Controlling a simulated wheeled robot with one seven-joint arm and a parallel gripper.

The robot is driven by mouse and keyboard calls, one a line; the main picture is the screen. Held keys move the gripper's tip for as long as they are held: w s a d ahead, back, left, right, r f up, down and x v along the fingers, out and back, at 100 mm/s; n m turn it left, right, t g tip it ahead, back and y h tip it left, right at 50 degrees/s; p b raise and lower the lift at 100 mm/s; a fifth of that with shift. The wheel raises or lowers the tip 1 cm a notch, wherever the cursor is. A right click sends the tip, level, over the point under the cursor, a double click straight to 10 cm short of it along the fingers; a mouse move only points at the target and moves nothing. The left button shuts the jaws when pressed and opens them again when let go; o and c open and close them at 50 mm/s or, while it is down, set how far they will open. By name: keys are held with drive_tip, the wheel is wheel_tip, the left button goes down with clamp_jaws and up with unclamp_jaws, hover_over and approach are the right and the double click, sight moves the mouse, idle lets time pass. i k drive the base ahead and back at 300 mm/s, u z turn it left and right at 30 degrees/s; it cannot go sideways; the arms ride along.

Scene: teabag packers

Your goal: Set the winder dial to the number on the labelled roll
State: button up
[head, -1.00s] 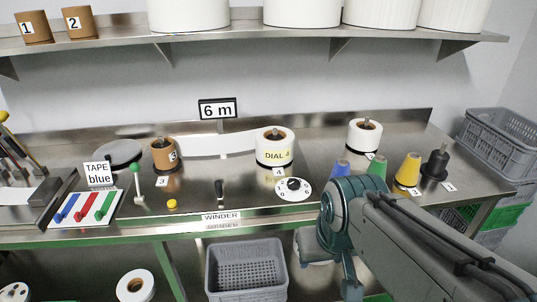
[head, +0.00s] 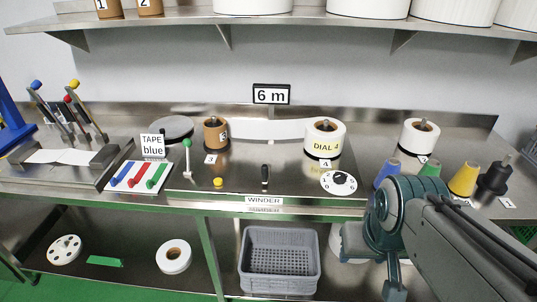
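The winder dial (head: 339,183) is a white disc with numbers around a black knob, on the front of the steel bench. Its digits are too small to tell where the knob points. The labelled roll (head: 325,131) is white with a brown core and stands just behind the dial. Its yellow label reads "DIAL 4". A small card (head: 325,163) reading "4" lies in front of the roll. My arm comes in from the lower right, its teal joint to the right of and below the dial, apart from it. My gripper is not clearly visible.
Coloured cones, including a yellow one (head: 463,180), stand right. A brown roll (head: 215,132) is behind. A grey crate (head: 280,262) is below.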

sight(339, 178)
drive_tip(key=k, duration=0.6)
drive_tip(key=u, duration=0.4)
drive_tip(key=i, duration=1.5)
drive_tip(key=z, duration=0.45)
